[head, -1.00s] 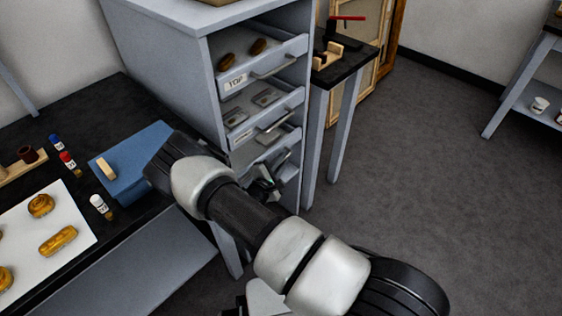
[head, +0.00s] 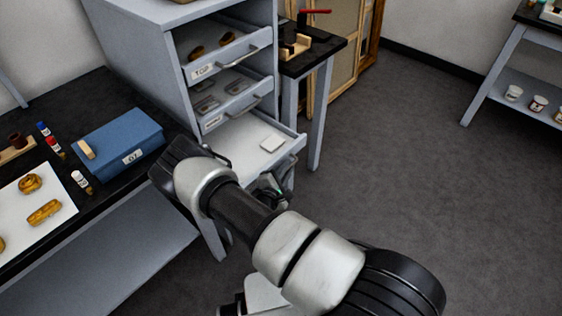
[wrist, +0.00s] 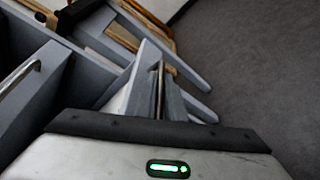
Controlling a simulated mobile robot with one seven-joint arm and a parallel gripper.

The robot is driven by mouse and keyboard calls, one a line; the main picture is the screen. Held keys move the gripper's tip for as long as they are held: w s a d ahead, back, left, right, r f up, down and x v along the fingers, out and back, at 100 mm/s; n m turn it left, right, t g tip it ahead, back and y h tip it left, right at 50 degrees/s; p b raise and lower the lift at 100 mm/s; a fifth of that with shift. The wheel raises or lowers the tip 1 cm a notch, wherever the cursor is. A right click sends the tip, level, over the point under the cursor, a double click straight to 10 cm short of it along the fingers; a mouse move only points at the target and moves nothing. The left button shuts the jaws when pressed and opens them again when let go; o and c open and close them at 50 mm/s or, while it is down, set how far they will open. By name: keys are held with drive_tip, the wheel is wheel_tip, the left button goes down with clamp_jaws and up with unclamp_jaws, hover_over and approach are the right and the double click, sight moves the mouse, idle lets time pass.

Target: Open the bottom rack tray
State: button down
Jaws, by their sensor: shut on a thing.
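The grey rack (head: 150,60) stands at the centre in the head view with its trays facing right. In the wrist view a front panel and a narrow upright bar, which looks like the handle (wrist: 158,88), show just beyond the gripper body.
The top tray (head: 222,60) and middle tray (head: 238,100) hold small pieces above. A dark-topped side table (head: 315,62) stands just behind the rack. A black workbench with a blue box (head: 118,140) is at left. Open floor (head: 420,180) lies to the right.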

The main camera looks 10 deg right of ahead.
drive_tip(key=s+d+p, duration=0.2)
drive_tip(key=s+d, duration=0.2)
drive_tip(key=s, duration=0.2)
drive_tip(key=shift+d, duration=0.15)
drive_tip(key=c, duration=2.1)
unclamp_jaws()
drive_tip(key=shift+s+p, duration=0.1)
drive_tip(key=shift+p, duration=0.2)
drive_tip(key=p+v, duration=0.1)
drive_tip(key=v, duration=1.6)
drive_tip(key=shift+s+r, duration=0.15)
drive_tip(key=shift+s, duration=0.05)
